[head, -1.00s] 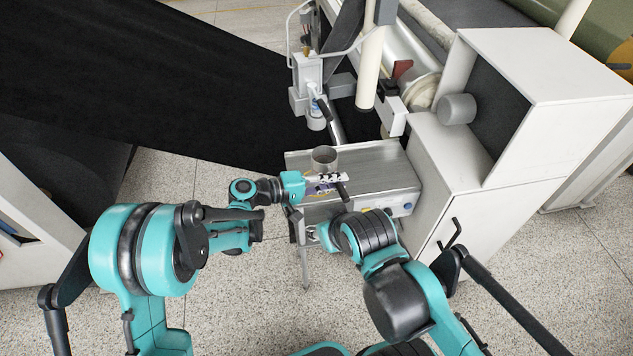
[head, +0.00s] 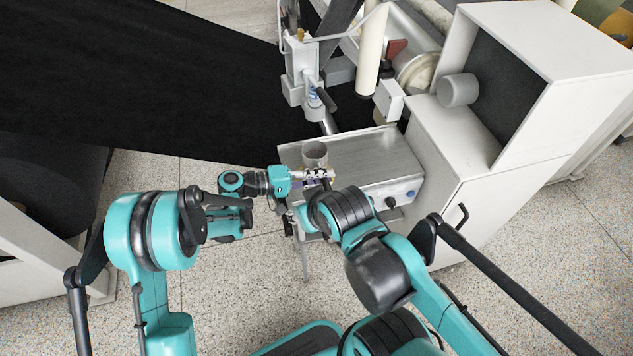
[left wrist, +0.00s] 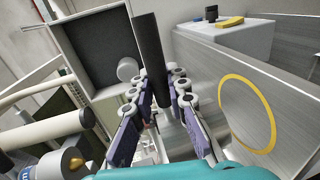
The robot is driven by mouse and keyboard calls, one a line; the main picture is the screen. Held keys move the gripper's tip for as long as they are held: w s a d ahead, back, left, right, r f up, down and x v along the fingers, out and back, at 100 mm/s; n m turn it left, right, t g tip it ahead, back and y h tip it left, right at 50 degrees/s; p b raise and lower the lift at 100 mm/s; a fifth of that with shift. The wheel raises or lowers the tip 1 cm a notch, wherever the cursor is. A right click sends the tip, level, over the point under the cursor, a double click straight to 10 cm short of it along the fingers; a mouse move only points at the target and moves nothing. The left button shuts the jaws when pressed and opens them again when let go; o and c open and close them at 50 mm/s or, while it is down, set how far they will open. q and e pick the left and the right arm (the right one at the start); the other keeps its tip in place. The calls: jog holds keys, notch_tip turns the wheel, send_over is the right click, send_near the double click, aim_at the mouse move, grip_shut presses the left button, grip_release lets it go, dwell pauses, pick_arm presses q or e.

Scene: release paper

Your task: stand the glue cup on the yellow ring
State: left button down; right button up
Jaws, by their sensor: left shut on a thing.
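The glue cup (head: 315,154) is a grey metal cup with a dark handle, its mouth upward in the head view, at the near left part of the metal table top. My left gripper (head: 318,176) is shut on the cup, beside its near side. In the left wrist view the black handle (left wrist: 150,55) sticks up past the fingers (left wrist: 165,110). The yellow ring (left wrist: 273,124) lies on the metal surface to the right of the fingers, apart from them. I cannot make out the ring in the head view. My right arm shows, but its gripper is hidden.
The metal table (head: 370,150) has free room right of the cup. A white cabinet (head: 480,190) stands at its right, with a grey cylinder (head: 459,90) on its side. A machine fitting with a nozzle (head: 300,75) and rollers stand behind. A black sheet (head: 130,80) fills the left.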

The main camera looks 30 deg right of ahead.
pick_arm(q)
notch_tip(320, 180, down, 4)
jog(key=shift+s+r+b, duration=0.1)
jog(key=shift+r+b, duration=0.05)
jog(key=shift+b, duration=0.7)
jog(key=c, duration=1.9)
grip_release()
jog(key=shift+f, duration=0.2)
jog(key=o, duration=0.4)
jog(key=shift+r, duration=0.1)
jog(key=shift+r, duration=0.1)
